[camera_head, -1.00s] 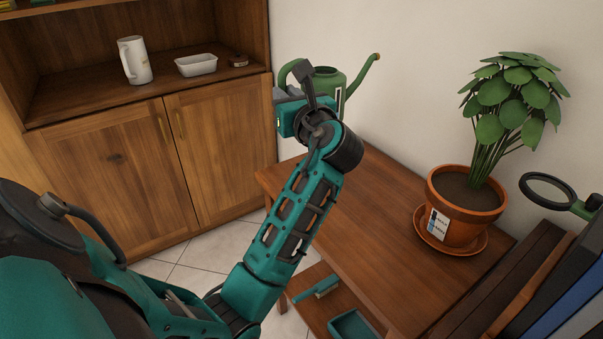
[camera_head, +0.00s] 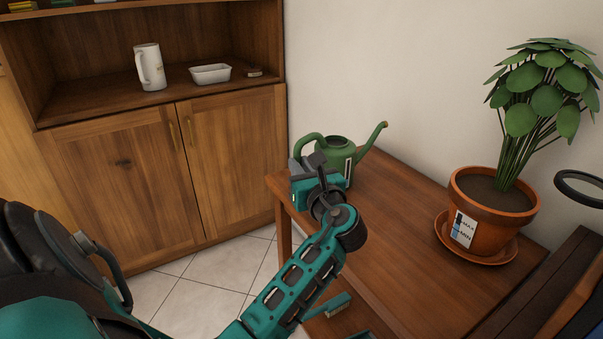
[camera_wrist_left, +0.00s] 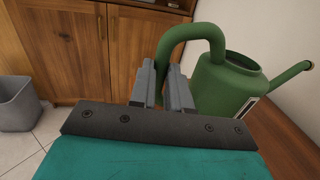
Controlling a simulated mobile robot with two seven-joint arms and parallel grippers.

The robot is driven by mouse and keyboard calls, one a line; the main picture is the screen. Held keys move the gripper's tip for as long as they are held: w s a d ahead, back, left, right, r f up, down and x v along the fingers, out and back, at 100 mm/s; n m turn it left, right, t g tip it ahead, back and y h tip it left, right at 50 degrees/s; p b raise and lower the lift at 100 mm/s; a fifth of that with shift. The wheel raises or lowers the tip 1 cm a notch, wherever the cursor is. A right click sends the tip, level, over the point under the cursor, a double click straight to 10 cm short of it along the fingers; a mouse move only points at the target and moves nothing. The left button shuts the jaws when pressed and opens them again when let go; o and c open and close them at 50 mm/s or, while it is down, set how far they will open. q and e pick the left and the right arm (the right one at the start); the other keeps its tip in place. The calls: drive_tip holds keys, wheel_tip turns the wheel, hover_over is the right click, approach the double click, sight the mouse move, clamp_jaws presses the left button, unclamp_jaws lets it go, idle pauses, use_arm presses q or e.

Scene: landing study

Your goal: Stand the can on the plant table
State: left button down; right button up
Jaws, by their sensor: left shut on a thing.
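The can is a green watering can (camera_head: 337,152) with a loop handle on the left and a long spout on the right. It is upright at the far left end of the wooden plant table (camera_head: 395,225). My left gripper (camera_head: 308,168) is shut on its handle and hides part of its lower body. The left wrist view shows the fingers (camera_wrist_left: 162,82) at the green handle (camera_wrist_left: 188,32), with the can's body (camera_wrist_left: 225,85) to their right. I cannot tell whether its base touches the tabletop. My right gripper is not in view.
A potted plant (camera_head: 485,225) stands on a saucer at the table's right. A wooden cabinet (camera_head: 150,180) with a white jug (camera_head: 150,66) and white dish (camera_head: 210,73) is behind on the left. The middle tabletop is clear. A grey bin (camera_wrist_left: 17,103) stands on the floor.

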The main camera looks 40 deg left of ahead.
use_arm(q)
drive_tip(key=shift+r, duration=0.15)
drive_tip(key=shift+f, duration=0.2)
drive_tip(key=c, duration=1.1)
unclamp_jaws()
